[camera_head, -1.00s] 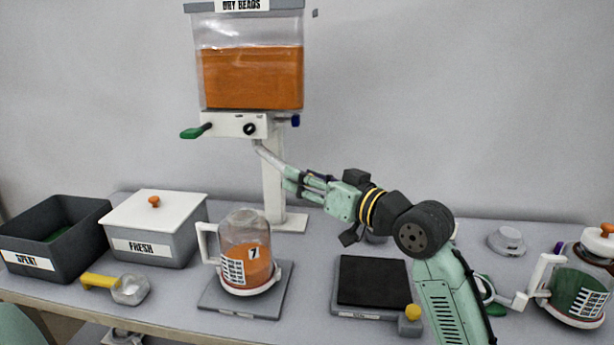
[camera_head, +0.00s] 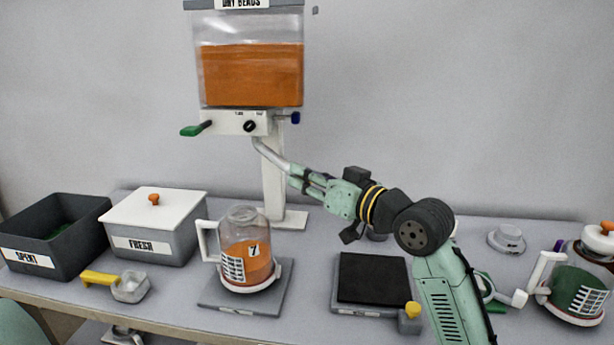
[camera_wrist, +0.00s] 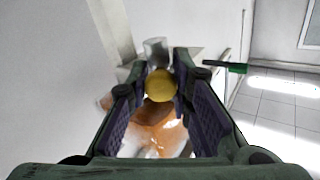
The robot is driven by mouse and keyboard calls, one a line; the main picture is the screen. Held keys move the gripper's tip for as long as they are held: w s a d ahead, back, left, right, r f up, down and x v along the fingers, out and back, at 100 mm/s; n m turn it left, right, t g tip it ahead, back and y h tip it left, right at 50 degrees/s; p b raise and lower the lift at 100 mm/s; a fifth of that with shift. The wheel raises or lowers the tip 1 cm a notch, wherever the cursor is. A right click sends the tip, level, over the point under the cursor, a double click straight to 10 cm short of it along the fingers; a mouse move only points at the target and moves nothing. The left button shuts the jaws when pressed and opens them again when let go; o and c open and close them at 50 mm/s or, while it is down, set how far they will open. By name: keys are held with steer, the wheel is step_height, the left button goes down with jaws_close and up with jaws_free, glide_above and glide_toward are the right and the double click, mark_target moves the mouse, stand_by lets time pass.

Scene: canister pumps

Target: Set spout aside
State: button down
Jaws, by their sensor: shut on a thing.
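The pale spout (camera_head: 271,154) slopes down to the right from the underside of the dry beads dispenser. Its upper end still meets the white valve block (camera_head: 238,123). My gripper (camera_head: 296,176) is at the spout's lower end, shut on it. In the wrist view a round yellow end (camera_wrist: 160,85) sits between the fingers of my gripper (camera_wrist: 160,92), with a grey cylindrical part (camera_wrist: 155,48) behind it. The fingers hide the spout's lower end in the head view.
The canister marked 7 (camera_head: 246,250) stands on a grey plate below the spout. A black-topped pad (camera_head: 372,278) lies right of it. The spent bin (camera_head: 50,240), fresh box (camera_head: 155,235) and scoop (camera_head: 125,287) are left. A green-filled canister (camera_head: 578,290) stands far right.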

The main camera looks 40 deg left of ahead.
stand_by(0.3)
steer(key=shift+w+n+g, duration=0.3)
steer(key=shift+w+g, duration=0.2)
steer(key=shift+w, duration=0.05)
steer(key=shift+w+n+g, duration=0.4)
steer(key=shift+g, duration=0.4)
steer(key=shift+r, duration=0.1)
steer(key=c, duration=1.4)
jaws_free()
steer(key=shift+d, duration=0.15)
steer(key=d, duration=1.2)
steer(key=shift+w+f, duration=0.25)
steer(key=shift+w, duration=0.1)
